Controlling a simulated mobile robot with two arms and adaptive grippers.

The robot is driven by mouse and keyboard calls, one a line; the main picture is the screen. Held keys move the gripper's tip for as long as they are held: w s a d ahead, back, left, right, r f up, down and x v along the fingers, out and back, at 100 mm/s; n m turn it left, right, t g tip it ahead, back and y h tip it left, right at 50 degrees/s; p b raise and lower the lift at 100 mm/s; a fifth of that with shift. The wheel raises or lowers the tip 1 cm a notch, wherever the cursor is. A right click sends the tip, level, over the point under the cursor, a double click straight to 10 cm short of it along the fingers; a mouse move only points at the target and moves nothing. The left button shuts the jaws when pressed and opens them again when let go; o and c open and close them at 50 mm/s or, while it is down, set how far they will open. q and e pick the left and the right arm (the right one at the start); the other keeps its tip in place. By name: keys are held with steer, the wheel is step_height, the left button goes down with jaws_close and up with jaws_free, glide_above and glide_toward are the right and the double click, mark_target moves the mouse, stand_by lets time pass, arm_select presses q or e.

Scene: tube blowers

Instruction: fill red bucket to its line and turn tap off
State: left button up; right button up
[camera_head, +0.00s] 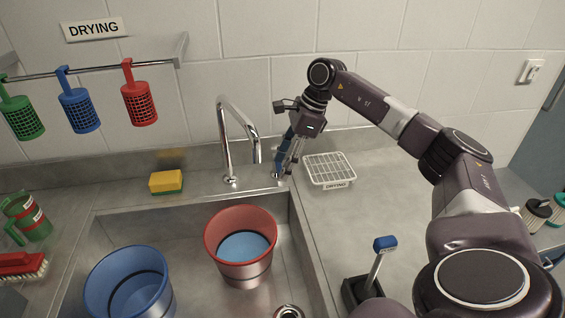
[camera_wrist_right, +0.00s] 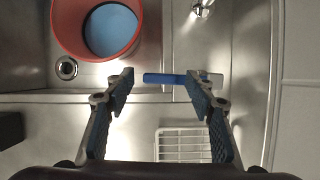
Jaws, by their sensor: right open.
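The red bucket (camera_head: 212,238) stands upright in the sink under the tap, with blue-tinted water (camera_head: 244,246) inside, its surface below the rim. I cannot make out its fill line or a falling stream. The chrome tap (camera_head: 226,135) arches over the bucket. My right gripper (camera_head: 285,166) points down beside the tap, open. In the right wrist view its fingertips (camera_wrist_right: 159,82) are apart, with the blue tap lever (camera_wrist_right: 164,79) lying across the gap. I cannot tell whether they touch it. The red bucket also shows there (camera_wrist_right: 70,45). My left gripper is out of view.
A blue bucket (camera_head: 97,283) stands in the sink at left. A yellow-green sponge (camera_head: 166,181) lies on the back ledge. A white drying rack (camera_head: 331,170) sits right of my gripper. A blue-topped brush (camera_head: 385,243) stands in a dark holder at the front. Coloured strainers (camera_head: 139,104) hang from a rail.

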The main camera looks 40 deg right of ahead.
steer(key=shift+a+f, duration=0.1)
steer(key=shift+f, duration=0.1)
steer(key=shift+c, duration=0.3)
jaws_close()
steer(key=shift+d+n, duration=0.3)
steer(key=shift+n, duration=0.1)
steer(key=shift+o, duration=0.3)
jaws_free()
steer(key=shift+s, duration=0.1)
